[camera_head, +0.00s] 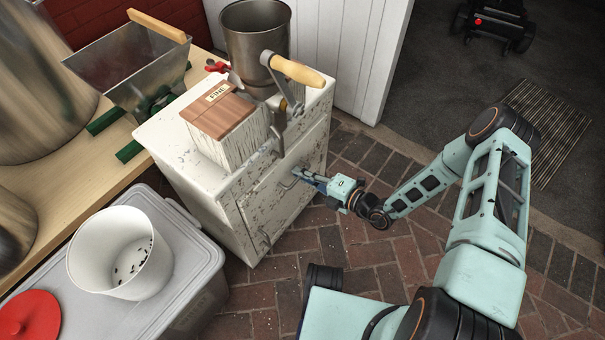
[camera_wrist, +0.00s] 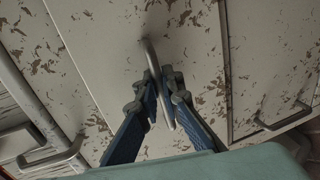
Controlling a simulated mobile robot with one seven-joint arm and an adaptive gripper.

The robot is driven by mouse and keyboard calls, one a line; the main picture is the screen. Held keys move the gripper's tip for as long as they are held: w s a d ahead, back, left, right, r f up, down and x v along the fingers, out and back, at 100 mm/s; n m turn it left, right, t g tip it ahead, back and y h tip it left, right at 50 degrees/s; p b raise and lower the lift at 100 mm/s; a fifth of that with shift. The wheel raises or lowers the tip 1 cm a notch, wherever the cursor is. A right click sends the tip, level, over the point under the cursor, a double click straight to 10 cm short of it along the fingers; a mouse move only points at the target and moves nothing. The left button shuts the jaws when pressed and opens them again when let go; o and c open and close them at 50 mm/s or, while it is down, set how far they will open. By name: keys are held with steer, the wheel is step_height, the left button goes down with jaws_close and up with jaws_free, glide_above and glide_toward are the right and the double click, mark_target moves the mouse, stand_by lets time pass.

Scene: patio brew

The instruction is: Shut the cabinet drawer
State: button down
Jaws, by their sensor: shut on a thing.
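The white cabinet (camera_head: 195,195) with chipped paint stands in the middle of the head view. The drawer handle, a thin grey metal bar, shows in the wrist view (camera_wrist: 154,68). My gripper (camera_head: 303,174) is at the upper part of the cabinet front in the head view. In the wrist view its blue fingers (camera_wrist: 163,90) are shut on the handle, one on each side of the bar. The drawer front (camera_wrist: 125,50) lies close behind the fingers. I cannot tell from these views how far the drawer stands out.
A mill with a steel hopper (camera_head: 255,38) and a wooden-topped brush (camera_head: 217,112) stand on the cabinet. Another handle (camera_head: 264,240) is lower on its front. A grey bin (camera_head: 190,262) bearing a white bucket (camera_head: 119,253) is at left. Brick floor (camera_head: 370,250) is clear at right.

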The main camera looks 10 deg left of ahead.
steer(key=shift+r+x, duration=0.2)
steer(key=shift+x, duration=0.8)
steer(key=c, duration=2.4)
jaws_free()
steer(key=v, duration=1.2)
steer(key=shift+s, duration=0.1)
